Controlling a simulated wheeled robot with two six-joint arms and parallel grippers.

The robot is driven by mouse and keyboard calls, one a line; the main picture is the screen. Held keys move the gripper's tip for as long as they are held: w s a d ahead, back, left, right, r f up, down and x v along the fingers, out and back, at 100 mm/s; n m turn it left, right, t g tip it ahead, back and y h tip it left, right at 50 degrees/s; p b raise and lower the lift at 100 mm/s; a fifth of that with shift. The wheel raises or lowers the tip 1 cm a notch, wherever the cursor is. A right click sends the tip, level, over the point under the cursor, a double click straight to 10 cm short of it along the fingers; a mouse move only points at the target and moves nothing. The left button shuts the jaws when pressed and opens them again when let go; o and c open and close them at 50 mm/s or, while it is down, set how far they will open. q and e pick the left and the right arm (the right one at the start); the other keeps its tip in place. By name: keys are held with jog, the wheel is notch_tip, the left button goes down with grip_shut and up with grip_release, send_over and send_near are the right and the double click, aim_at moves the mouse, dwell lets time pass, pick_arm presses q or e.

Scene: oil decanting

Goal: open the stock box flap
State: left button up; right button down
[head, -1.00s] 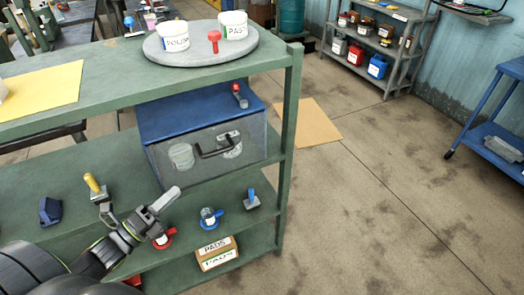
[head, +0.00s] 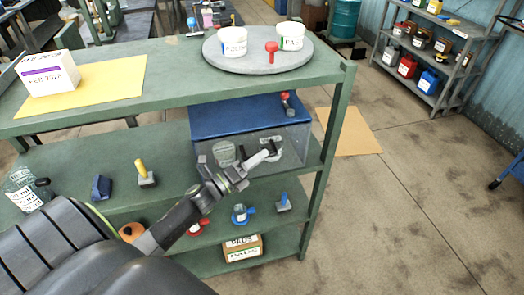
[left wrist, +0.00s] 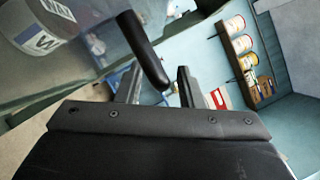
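The stock box (head: 222,117) has a blue top and a clear grey front flap (head: 208,140). It stands on the shelf under the rack's top board, and the flap looks shut. Pale tubs show through it. The black flap handle (left wrist: 146,50) runs down between the fingertips of my left gripper (left wrist: 157,84) in the left wrist view; contact cannot be told. In the head view my left gripper (head: 258,160) is in front of the flap and covers part of the handle. The left fingers are apart. My right gripper is not in view.
A round grey tray (head: 258,66) with two white tubs stands on the top board. Stoppers and a yellow-handled tool (head: 143,172) stand on the shelf below. A PADS box (head: 243,248) is lower down. A green post (head: 328,150) bounds the rack's right side.

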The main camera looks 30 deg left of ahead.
pick_arm(q)
jog(key=shift+w+d+r, duration=0.15)
jog(key=shift+w+d, duration=0.1)
jog(key=shift+w, duration=0.4)
jog(key=shift+c, duration=0.2)
grip_shut()
